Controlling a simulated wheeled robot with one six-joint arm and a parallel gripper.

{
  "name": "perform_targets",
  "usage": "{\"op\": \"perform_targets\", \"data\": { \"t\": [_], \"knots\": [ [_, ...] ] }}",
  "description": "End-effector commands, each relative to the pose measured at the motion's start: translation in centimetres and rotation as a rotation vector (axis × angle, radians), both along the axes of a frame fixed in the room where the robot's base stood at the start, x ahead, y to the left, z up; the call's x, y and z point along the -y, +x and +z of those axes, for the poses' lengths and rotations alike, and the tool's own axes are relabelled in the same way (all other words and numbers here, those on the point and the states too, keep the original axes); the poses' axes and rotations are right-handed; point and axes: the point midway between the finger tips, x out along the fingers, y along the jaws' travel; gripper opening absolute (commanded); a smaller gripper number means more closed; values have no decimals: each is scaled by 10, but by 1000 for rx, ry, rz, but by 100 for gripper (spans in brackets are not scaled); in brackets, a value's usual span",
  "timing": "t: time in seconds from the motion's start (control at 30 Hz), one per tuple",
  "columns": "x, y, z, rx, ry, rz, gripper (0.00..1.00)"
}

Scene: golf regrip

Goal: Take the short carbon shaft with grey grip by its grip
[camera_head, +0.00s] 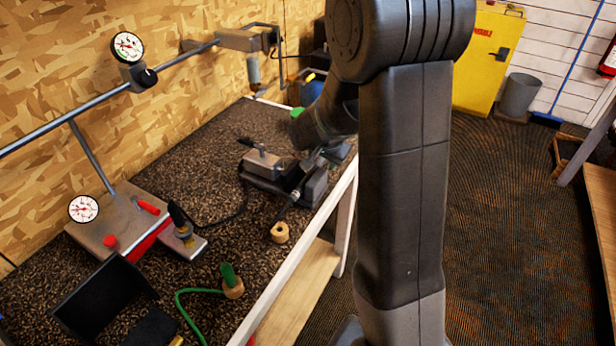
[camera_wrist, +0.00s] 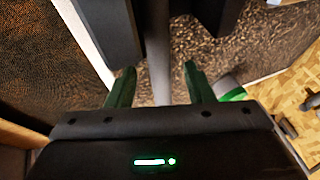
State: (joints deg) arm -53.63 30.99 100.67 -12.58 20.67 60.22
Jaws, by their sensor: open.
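In the wrist view a slim grey rod (camera_wrist: 158,62) runs down between my two green fingertips. It looks like the grey grip of the short shaft, but its lower end is cut off by the gripper body. My gripper (camera_wrist: 160,88) is open, with a finger on each side of the rod and a gap visible on both sides. In the head view my arm hides most of the gripper. A thin dark shaft (camera_head: 295,196) slants through the bench vise there; its upper end is lost behind my wrist, so its grip colour cannot be told.
The metal vise (camera_head: 268,180) stands near the bench edge, close to my wrist. A cork-coloured puck (camera_head: 280,233) is at the shaft's lower end. A gauge stand (camera_head: 107,228) is at left. Speckled bench top (camera_head: 205,150) is clear behind the vise.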

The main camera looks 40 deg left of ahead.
Motion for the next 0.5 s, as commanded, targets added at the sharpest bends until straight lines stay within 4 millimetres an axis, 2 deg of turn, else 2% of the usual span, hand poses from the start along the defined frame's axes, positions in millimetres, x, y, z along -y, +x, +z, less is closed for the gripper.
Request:
{"op": "perform_targets", "data": {
  "t": [0.23,0.47,0.5],
  "knots": [
    [0,0,0,0,1,0,46],
    [0,0,0,0,1,0,0],
    [0,0,0,0,1,0,0]
  ]
}}
